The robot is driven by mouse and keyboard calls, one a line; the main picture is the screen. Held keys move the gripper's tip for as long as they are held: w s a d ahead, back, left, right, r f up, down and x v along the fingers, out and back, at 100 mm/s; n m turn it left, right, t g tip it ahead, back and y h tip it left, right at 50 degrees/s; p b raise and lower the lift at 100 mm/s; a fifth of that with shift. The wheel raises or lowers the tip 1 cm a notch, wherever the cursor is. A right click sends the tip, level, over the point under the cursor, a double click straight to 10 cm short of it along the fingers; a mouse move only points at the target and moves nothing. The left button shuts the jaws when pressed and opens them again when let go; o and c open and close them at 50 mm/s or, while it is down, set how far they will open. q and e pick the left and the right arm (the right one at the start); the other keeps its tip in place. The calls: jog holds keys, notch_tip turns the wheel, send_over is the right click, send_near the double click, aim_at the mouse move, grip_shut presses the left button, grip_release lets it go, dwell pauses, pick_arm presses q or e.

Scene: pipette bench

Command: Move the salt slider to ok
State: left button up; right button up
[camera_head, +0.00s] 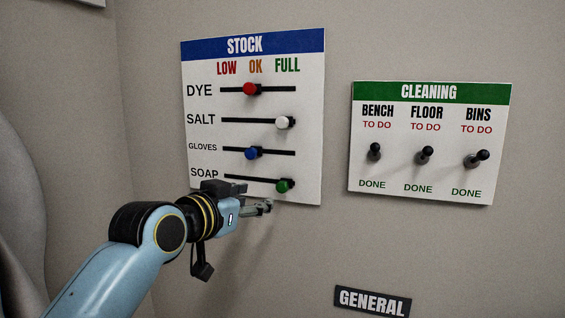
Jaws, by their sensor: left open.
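The STOCK board (310,150) hangs on the wall with a row of sliders under LOW, OK and FULL. The salt slider's white knob (282,122) sits toward the right end of its black track (245,121), under FULL. My left gripper (266,207) is open and empty at the board's lower edge, below the salt row and near the soap slider's green knob (282,186). I cannot tell whether it touches the board. My right gripper is not in view.
The dye slider's red knob (249,89) and the gloves slider's blue knob (251,153) sit under OK or slightly left of it. A CLEANING board (400,185) with 3 dark levers hangs to the right. A GENERAL sign (373,301) is below. Bare wall lies between.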

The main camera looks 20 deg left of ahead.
pick_arm(q)
jog(key=m+t+p, duration=0.1)
jog(key=t+p, duration=0.1)
send_near(280, 122)
jog(key=shift+h, duration=0.4)
jog(key=w, duration=0.3)
jog(key=w+d+p, duration=0.1)
jog(key=w, duration=0.5)
jog(key=shift+w+d+p, duration=0.15)
jog(key=shift+d+p, duration=0.05)
jog(key=shift+p, duration=0.2)
jog(key=shift+w+d, duration=0.1)
jog(key=shift+w, duration=0.45)
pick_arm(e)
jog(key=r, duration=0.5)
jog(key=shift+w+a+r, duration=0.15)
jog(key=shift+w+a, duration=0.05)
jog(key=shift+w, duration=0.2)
pick_arm(q)
jog(key=shift+c, duration=0.7)
grip_shut()
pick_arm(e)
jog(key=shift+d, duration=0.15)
